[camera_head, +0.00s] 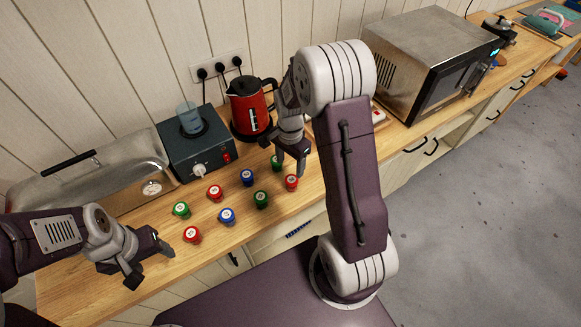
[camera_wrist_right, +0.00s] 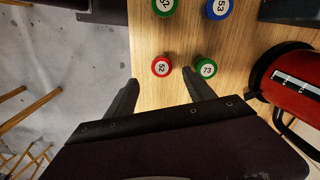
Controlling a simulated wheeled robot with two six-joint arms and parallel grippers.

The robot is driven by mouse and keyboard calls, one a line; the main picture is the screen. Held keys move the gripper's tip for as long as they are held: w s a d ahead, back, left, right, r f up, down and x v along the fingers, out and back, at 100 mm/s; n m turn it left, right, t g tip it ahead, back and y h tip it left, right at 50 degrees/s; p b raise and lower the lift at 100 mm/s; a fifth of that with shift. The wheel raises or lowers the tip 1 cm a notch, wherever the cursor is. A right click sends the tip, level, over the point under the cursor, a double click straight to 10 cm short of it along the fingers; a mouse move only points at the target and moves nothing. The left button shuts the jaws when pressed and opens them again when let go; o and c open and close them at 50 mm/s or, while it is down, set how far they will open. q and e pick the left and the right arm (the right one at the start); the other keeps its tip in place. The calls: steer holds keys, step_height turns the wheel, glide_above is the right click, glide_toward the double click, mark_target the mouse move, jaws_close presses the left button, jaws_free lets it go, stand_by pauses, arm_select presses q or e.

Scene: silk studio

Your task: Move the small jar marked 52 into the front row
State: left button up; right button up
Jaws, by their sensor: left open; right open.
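Small round-lidded jars stand in two rows on the wooden counter. A red jar (camera_wrist_right: 161,67) at the right end of the front row has a label that looks like 52, turned sideways; it also shows in the head view (camera_head: 291,182). A green jar (camera_wrist_right: 164,5), cut by the wrist view's top edge, has a label that may also end in 2. My right gripper (camera_wrist_right: 162,78) is open and empty, its fingertips pointing toward the red jar and a green jar (camera_wrist_right: 206,68). My left gripper (camera_head: 152,266) is open and empty at the left, near a red jar (camera_head: 192,234).
A blue jar marked 53 (camera_wrist_right: 218,8) stands in the back row. Behind the rows are a grey device with a beaker (camera_head: 200,150) and a red kettle (camera_head: 249,108). A metal case (camera_head: 130,170) stands left; a microwave (camera_head: 420,60) stands right.

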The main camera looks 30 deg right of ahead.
steer(key=s+a+r+n+t, duration=0.1)
steer(key=s+a+r+n, duration=0.15)
steer(key=s+n, duration=0.4)
steer(key=s+a+r+n, duration=0.2)
steer(key=s+a+n, duration=0.2)
steer(key=s+n, duration=0.25)
arm_select(q)
step_height(320, 180, down, 7)
steer(key=b, duration=0.6)
steer(key=shift+r+b, duration=0.15)
steer(key=shift+b, duration=0.25)
arm_select(e)
step_height(320, 180, down, 7)
steer(key=w, duration=0.1)
steer(key=shift+n, duration=0.4)
steer(key=shift+a+r, duration=0.1)
steer(key=shift+r, duration=0.05)
